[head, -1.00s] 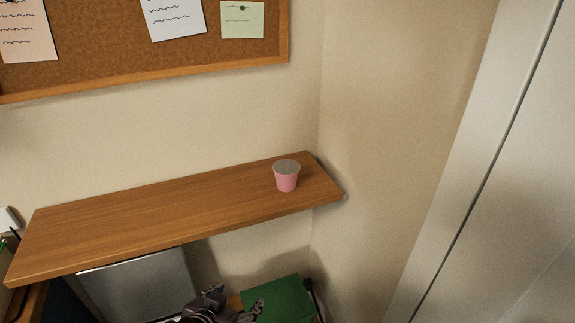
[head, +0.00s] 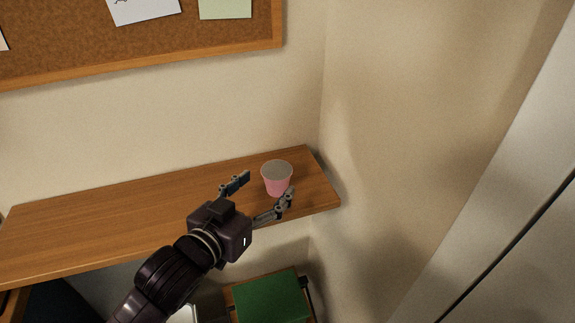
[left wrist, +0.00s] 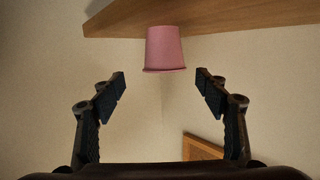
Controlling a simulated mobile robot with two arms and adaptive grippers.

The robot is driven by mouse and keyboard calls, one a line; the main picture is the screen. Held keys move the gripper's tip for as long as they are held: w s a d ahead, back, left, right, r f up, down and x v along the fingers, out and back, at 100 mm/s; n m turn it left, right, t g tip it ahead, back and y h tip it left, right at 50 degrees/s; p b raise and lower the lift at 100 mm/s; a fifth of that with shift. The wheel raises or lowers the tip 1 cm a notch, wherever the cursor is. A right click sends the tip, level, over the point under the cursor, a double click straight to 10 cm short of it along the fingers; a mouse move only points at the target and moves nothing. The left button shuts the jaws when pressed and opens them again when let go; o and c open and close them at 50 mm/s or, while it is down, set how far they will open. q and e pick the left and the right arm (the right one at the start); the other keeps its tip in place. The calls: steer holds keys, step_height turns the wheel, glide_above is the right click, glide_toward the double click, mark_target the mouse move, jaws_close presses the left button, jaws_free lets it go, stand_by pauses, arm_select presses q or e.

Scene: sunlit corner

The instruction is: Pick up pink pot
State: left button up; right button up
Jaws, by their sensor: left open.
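The pink pot (head: 277,183) stands upright on the wooden shelf (head: 120,218), near its right end, with a grey top. My left gripper (head: 267,188) is open and empty, at the pot's front left in the head view, with one finger to each side. One fingertip overlaps the pot's lower right edge in that view. In the left wrist view, which is upside down, the pot (left wrist: 164,49) lies centred beyond the open fingertips, with gaps on both sides and no visible contact. My right gripper is not in view.
The wall corner is close behind and right of the shelf's end. A corkboard (head: 150,53) with papers hangs above. A green box-like thing (head: 270,298) is below the shelf. The shelf left of the pot is bare.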

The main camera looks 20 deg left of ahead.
mark_target(277, 170)
arm_select(q)
steer(key=shift+w+d, duration=0.1)
steer(key=shift+w, duration=0.4)
steer(key=shift+w+f, duration=0.15)
steer(key=shift+w, duration=0.05)
steer(key=shift+w+b, duration=0.15)
steer(key=shift+b, duration=0.15)
steer(key=shift+w, duration=0.25)
steer(key=x, duration=0.1)
steer(key=p+x, duration=0.1)
steer(key=x, duration=0.1)
steer(key=p+x, duration=0.1)
steer(key=shift+w+a+f, duration=0.15)
steer(key=shift+w+a, duration=0.05)
steer(key=shift+w, duration=0.05)
steer(key=shift+w+d+f, duration=0.1)
steer(key=shift+w+f, duration=0.05)
steer(key=shift+w, duration=0.1)
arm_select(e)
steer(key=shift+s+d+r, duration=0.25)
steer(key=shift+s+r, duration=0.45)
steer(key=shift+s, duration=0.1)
